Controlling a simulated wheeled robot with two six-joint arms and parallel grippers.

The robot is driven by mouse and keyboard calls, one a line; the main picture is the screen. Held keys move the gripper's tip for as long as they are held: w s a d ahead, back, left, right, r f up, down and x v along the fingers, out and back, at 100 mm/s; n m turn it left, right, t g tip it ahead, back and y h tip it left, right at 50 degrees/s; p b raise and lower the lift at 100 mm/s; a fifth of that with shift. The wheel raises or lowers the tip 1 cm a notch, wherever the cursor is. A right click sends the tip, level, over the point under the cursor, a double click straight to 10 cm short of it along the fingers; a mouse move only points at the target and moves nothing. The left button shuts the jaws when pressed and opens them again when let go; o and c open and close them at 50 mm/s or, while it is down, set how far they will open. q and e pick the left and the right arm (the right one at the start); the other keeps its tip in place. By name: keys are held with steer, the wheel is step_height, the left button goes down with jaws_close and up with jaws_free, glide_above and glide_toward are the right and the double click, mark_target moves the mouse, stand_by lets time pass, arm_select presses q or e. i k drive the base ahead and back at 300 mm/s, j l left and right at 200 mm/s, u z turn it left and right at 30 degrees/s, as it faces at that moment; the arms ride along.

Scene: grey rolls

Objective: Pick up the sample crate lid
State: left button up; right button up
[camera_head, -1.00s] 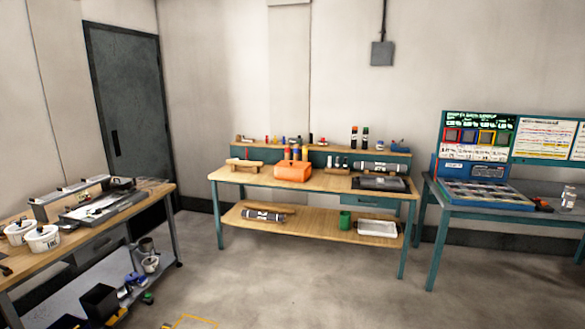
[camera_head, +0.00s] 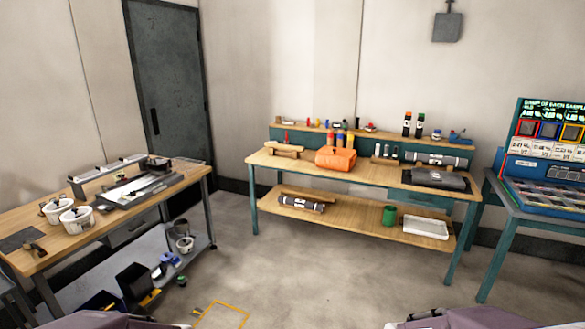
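I cannot pick out a sample crate lid for certain. A blue sample case (camera_head: 545,192) with rows of small samples lies on the right-hand table, cut by the picture's right edge. Mauve parts of my own arms show at the bottom edge, left and right of centre. Neither gripper's fingers can be seen, and nothing is seen held.
The middle workbench (camera_head: 285,165) has a lower shelf with a grey roll (camera_head: 301,202), a green cup (camera_head: 389,215) and a white tray (camera_head: 426,227). A left workbench (camera_head: 100,225) carries white pots (camera_head: 76,219). Open floor (camera_head: 310,270) lies between, with yellow tape marks.

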mark_target(346, 154)
steer(key=i+u, duration=0.15)
steer(key=i, duration=3.1)
steer(key=i+j+z, duration=0.1)
steer(key=i+z, duration=0.15)
steer(key=i, duration=0.25)
steer(key=i+j+z, duration=0.3)
steer(key=i, duration=0.25)
steer(key=i+j+z, duration=0.25)
steer(key=i, duration=0.25)
steer(key=i+j+z, duration=0.3)
steer(key=i+j, duration=0.05)
steer(key=i, duration=0.1)
